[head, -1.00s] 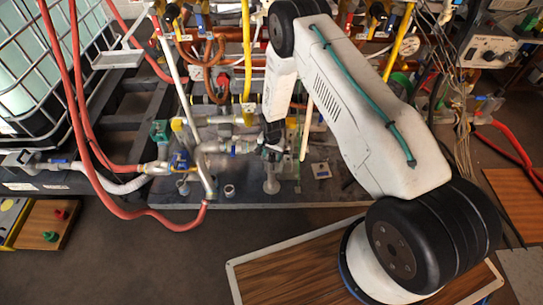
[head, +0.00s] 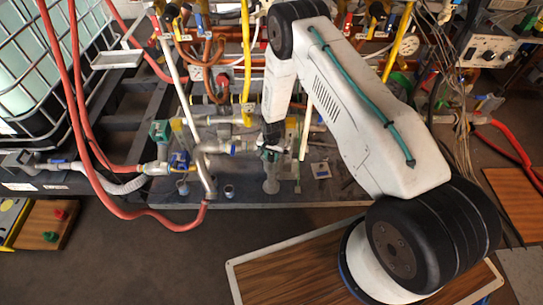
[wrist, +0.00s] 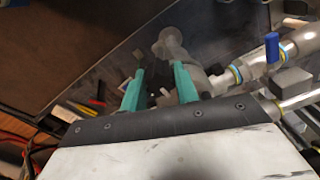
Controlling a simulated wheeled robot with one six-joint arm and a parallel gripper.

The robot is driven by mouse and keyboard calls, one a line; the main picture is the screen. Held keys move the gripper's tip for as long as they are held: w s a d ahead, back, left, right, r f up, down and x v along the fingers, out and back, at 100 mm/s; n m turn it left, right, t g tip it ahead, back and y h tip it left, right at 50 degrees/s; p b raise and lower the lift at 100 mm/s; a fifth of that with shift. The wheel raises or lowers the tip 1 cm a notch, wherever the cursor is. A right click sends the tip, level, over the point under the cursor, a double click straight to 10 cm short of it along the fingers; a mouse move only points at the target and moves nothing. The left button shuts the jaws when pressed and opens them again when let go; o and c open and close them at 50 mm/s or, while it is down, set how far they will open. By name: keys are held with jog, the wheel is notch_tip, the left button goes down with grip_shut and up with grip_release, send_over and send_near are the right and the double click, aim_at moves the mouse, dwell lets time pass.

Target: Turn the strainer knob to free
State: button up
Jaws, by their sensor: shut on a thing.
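My gripper (head: 270,155) is low over the grey plumbing board, and its teal fingers also show in the wrist view (wrist: 160,72). The fingers are closed around a small grey part, which I take to be the strainer knob (wrist: 163,97); it is mostly hidden by the fingers and its turned position cannot be read. A grey pipe body with a round end, apparently the strainer (wrist: 172,42), lies just beyond the fingertips.
A grey pipe with a blue-handled valve (wrist: 272,47) runs close to the right in the wrist view. Red hoses (head: 128,212) loop at the left beside a caged tank (head: 45,70). A yellow pipe (head: 246,60) stands behind the gripper. The floor in front is clear.

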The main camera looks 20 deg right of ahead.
jog(key=n, duration=1.4)
jog(key=shift+w+n, duration=0.1)
jog(key=shift+n, duration=2.2)
jog(key=o, duration=1)
